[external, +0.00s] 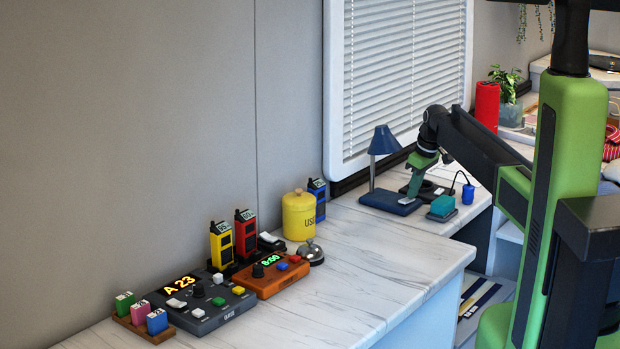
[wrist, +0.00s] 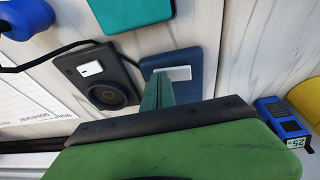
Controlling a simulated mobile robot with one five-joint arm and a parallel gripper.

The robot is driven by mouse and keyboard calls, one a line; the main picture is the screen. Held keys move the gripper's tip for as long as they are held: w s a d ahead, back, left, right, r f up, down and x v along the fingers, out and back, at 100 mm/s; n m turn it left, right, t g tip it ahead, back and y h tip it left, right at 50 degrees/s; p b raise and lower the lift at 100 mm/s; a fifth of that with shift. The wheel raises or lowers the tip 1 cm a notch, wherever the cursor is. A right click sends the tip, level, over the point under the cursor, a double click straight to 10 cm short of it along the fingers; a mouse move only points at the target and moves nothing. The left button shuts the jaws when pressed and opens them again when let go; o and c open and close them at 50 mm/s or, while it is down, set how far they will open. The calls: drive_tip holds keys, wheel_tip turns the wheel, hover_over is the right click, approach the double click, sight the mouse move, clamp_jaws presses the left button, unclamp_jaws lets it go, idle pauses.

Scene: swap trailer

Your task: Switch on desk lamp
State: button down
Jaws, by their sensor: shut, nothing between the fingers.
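The desk lamp (external: 384,141) is blue, with a cone shade on a thin pole, and stands on the far counter by the window. No glow shows from its shade. Its flat blue base (external: 378,198) also shows in the wrist view (wrist: 205,60). A pale switch (wrist: 180,73) sits on the base. My gripper (external: 410,195) points down over the base, and its green fingers (wrist: 156,82) are shut and empty. In the wrist view the fingertips overlap the switch's left edge; I cannot tell whether they touch it. The lamp's shade is hidden there.
A dark device (wrist: 98,76) with its own white switch lies beside the lamp base. A teal box (external: 443,205) and a corded blue cylinder (external: 468,194) are close by. A blue radio (external: 317,190) and yellow canister (external: 299,215) stand left.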

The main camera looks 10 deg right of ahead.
drive_tip(key=shift+s+a+r, duration=0.3)
drive_tip(key=shift+s+a, duration=0.2)
drive_tip(key=shift+a, duration=0.05)
drive_tip(key=shift+p, duration=0.35)
drive_tip(key=r+p, duration=0.4)
drive_tip(key=shift+w+d+r, duration=0.15)
drive_tip(key=shift+w+r, duration=0.05)
drive_tip(key=shift+r, duration=0.1)
drive_tip(key=d+r+p, duration=0.3)
drive_tip(key=r+p, duration=0.5)
drive_tip(key=p, duration=0.1)
drive_tip(key=shift+s+d+r, duration=0.25)
drive_tip(key=shift+d+r, duration=0.05)
